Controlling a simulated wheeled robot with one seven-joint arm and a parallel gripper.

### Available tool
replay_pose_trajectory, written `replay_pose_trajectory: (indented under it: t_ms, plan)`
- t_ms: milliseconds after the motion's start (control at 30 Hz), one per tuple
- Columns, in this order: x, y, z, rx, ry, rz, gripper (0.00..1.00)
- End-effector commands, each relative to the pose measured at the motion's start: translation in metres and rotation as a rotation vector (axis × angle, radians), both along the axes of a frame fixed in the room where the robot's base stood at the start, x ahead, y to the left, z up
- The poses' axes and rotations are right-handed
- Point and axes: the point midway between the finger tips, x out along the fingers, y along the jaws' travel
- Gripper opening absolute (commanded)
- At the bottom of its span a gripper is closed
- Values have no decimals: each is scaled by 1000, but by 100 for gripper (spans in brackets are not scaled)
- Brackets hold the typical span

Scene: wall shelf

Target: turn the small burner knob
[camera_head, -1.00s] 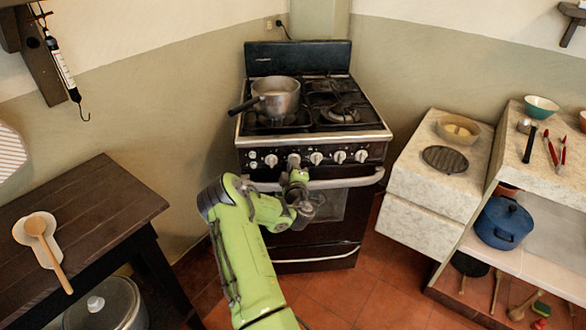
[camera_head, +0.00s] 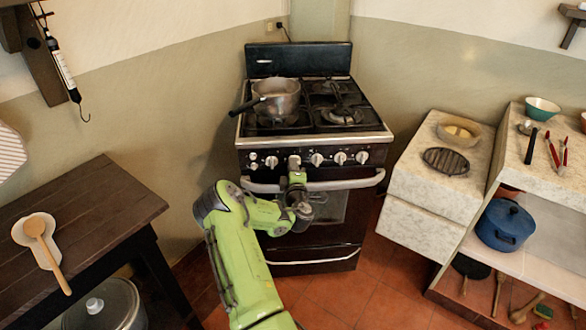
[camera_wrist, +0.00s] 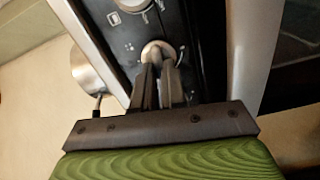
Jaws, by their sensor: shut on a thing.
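The black stove (camera_head: 310,200) has a front panel with a row of pale knobs. My gripper (camera_head: 296,173) reaches up to this panel from below and is shut on the third knob from the left (camera_head: 294,160). In the wrist view the two dark fingers (camera_wrist: 163,72) close around this round, pale knob (camera_wrist: 158,50), and their tips partly hide it. Another knob (camera_wrist: 134,4) shows at the top edge of the wrist view. I cannot read the panel markings or tell how far the held knob is turned.
The oven handle bar (camera_head: 345,183) runs just below the knobs, close to my gripper. A dark wooden table (camera_head: 95,205) is at left, a stone counter (camera_head: 437,180) at right.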

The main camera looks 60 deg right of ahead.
Motion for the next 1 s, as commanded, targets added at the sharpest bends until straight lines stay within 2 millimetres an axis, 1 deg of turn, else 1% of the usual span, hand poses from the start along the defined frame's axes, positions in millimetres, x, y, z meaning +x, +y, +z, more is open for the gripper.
replay_pose_trajectory:
  t_ms: [33, 167, 200, 433, 533, 633, 767, 800, 900, 1000]
  plan:
    - [0, 0, -1, 4, 0, -2, 16]
    - [0, 0, -1, 3, -1, -1, 36]
    - [0, 0, -1, 3, -1, -1, 37]
    - [0, 0, 0, 2, -1, -1, 37]
    - [-5, 5, -2, 1, -3, -5, 37]
    - [-14, 19, -3, 3, -4, -7, 37]
    - [-30, 44, -6, 4, -7, -6, 37]
    - [-35, 51, -6, 7, -10, -9, 37]
    - [-45, 68, -3, 4, -9, -5, 37]
    - [-55, 81, -1, 10, -5, -7, 37]
